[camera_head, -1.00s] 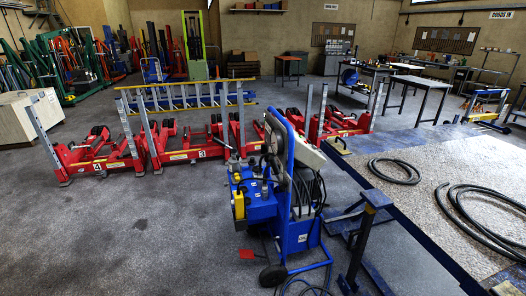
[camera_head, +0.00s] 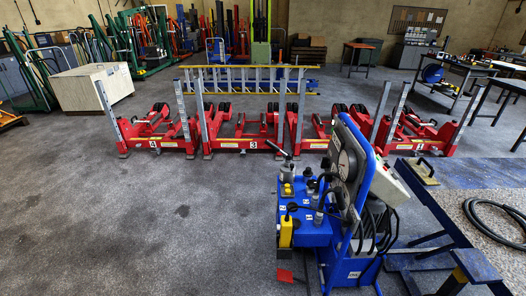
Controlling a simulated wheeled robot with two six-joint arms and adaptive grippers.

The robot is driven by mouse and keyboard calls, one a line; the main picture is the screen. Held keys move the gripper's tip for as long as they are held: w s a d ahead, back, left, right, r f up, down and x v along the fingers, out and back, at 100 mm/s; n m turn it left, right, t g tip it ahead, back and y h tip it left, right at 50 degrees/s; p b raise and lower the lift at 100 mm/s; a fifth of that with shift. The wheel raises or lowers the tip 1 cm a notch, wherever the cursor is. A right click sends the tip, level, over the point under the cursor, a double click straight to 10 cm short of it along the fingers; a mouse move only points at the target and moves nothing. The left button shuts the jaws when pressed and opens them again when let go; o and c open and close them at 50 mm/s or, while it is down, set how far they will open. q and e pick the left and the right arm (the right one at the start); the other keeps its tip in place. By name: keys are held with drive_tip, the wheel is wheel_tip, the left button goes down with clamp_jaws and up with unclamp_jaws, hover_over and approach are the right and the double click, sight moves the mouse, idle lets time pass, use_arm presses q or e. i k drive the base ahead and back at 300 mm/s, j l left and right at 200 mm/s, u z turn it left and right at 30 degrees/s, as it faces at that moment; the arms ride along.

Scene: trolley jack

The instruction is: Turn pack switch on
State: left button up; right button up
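A blue wheeled hydraulic power pack (camera_head: 310,228) stands on the grey floor right of the middle, close in front. It has a blue upright frame with a round gauge (camera_head: 346,165), hoses, a grey lever and yellow parts on top. A pale box (camera_head: 388,186) is mounted on the far right of its frame. I cannot make out which part is the pack switch. Neither of my grippers is in view.
A row of red trolley jacks (camera_head: 240,140) with upright grey posts stands behind the pack. A pale cabinet (camera_head: 92,87) is at the left. The floor at left front is clear.

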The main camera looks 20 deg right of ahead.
sight(324, 162)
drive_tip(key=i+j+u, duration=0.25)
drive_tip(key=i, duration=0.4)
drive_tip(key=i+u, duration=0.25)
drive_tip(key=i, duration=0.4)
drive_tip(key=i+z, duration=0.35)
drive_tip(key=z, duration=0.15)
drive_tip(key=i+j+z, duration=0.25)
drive_tip(key=z, duration=0.25)
drive_tip(key=i+j+z, duration=0.3)
drive_tip(key=z, duration=0.2)
drive_tip(key=i+j+z, duration=0.25)
drive_tip(key=j+z, duration=0.25)
drive_tip(key=l, duration=0.1)
